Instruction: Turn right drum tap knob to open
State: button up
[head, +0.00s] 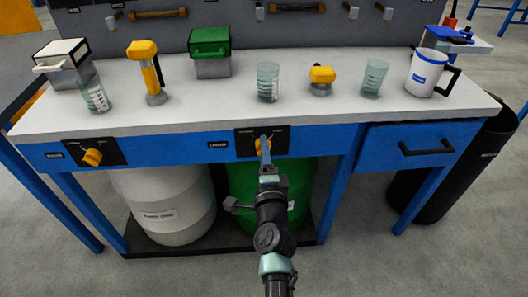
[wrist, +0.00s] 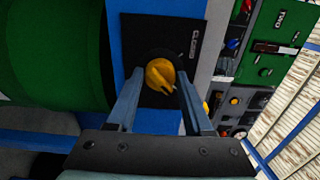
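The right drum tap knob (wrist: 160,76) is yellow and sits on a black panel (wrist: 190,35) on the blue front of the bench, above the green drum (head: 240,185). In the head view the knob is mostly hidden behind my gripper (head: 265,158). In the wrist view my gripper (wrist: 160,80) is open, with one finger on each side of the knob. The right fingertip is very close to the knob; I cannot tell whether it touches. The left drum tap knob (head: 92,157), also yellow, is on its own black panel above the white drum (head: 165,200).
A drawer (head: 415,145) with a dark handle is to the right of the panel. The bench top (head: 200,103) above holds beakers, a white jug (head: 426,72), a green-lidded box (head: 209,50) and yellow-topped items. A dark bin (head: 465,165) stands at the right.

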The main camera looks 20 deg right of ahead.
jog(key=o, duration=0.3)
jog(key=p+v, duration=0.3)
jog(key=v, duration=1)
jog(key=shift+w+r, duration=0.1)
jog(key=shift+r, duration=0.05)
jog(key=w+a+r+n+t+y, duration=0.15)
jog(key=a+r+n, duration=0.3)
jog(key=r, duration=0.65)
jog(key=w+a+r+n+t+y, duration=0.1)
jog(key=a+r+n+t+y, duration=0.3)
jog(key=r, duration=0.7)
jog(key=w+a+r+n+t, duration=0.1)
jog(key=w+a+r+n, duration=0.3)
jog(key=r, duration=0.7)
jog(key=s+a+r+n+t+p, duration=0.15)
jog(key=s+r+n, duration=0.35)
jog(key=s+r, duration=0.5)
jog(key=s+a+r+n+t+p, duration=0.15)
jog(key=s+r+n, duration=0.35)
jog(key=r, duration=0.8)
jog(key=shift+m+t+h, duration=0.25)
jog(key=shift+m, duration=0.3)
notch_tip(320, 180, up, 29)
jog(key=p, duration=2.9)
jog(key=shift+s+d+r, duration=0.1)
jog(key=shift+d+r, duration=0.05)
